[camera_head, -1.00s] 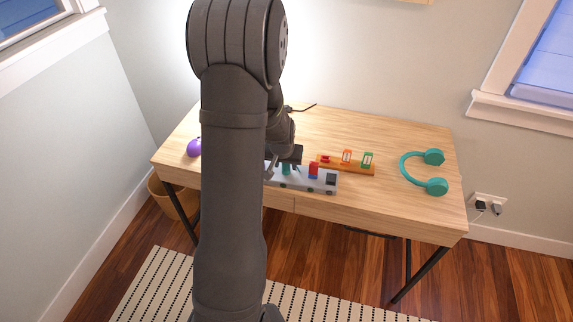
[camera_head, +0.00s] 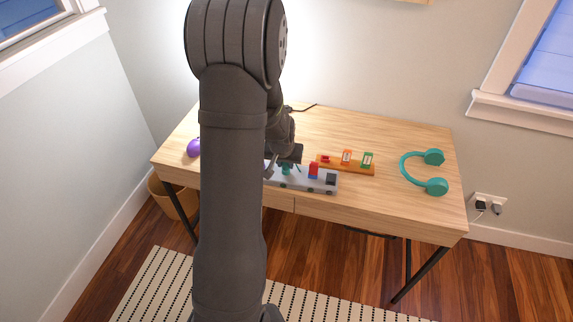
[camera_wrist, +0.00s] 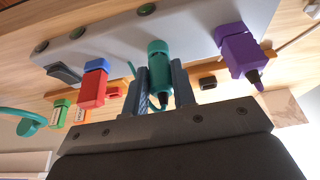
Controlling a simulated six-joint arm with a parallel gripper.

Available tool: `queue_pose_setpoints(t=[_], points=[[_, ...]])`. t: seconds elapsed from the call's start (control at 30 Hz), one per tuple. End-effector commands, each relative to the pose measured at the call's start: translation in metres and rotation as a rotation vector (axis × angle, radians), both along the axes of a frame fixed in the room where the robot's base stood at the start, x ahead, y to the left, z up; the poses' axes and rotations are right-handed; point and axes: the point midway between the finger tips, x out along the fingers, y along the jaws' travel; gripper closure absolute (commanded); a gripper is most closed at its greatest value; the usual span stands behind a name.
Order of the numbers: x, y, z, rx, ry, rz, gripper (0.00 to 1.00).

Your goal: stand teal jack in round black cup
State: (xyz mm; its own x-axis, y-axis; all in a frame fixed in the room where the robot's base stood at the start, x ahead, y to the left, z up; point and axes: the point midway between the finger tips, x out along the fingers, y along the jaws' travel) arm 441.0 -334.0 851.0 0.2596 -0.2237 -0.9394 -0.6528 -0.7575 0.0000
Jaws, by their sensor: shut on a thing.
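The teal jack (camera_wrist: 158,62) is between the two fingers of my gripper (camera_wrist: 160,85) in the wrist view, and the fingers are shut on it. Its dark tip points toward the bottom of that picture. In the head view the teal jack (camera_head: 287,169) shows just below my gripper (camera_head: 284,163), at the grey block (camera_head: 322,188). The grey block (camera_wrist: 180,22) lies behind the jack in the wrist view. I cannot tell whether the jack still touches the block. I cannot make out the round black cup for certain; my arm hides part of the desk.
A purple jack (camera_wrist: 240,50) and a red-and-blue piece (camera_wrist: 92,85) stand close on either side of my gripper. Behind the block is an orange-brown rack (camera_head: 345,168) with small coloured pieces. Teal headphones (camera_head: 428,172) lie at the right. A purple object (camera_head: 194,148) is at the left.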

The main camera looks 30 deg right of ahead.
Motion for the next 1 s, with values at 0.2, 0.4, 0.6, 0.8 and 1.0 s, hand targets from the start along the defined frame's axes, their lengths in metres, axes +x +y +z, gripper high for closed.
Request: queue_pose_setpoints(t=[0.2, 0.4, 0.6, 0.8, 1.0], points=[[0.0, 0.0, 0.002, -0.001, -0.001, 0.0, 1.0], [0.0, 0.0, 0.01, -0.001, -0.002, 0.0, 1.0], [0.0, 0.0, 0.017, -0.001, -0.001, 0.0, 1.0], [0.0, 0.0, 0.026, -0.001, -0.002, 0.0, 1.0], [0.0, 0.0, 0.033, -0.001, -0.001, 0.0, 1.0]])
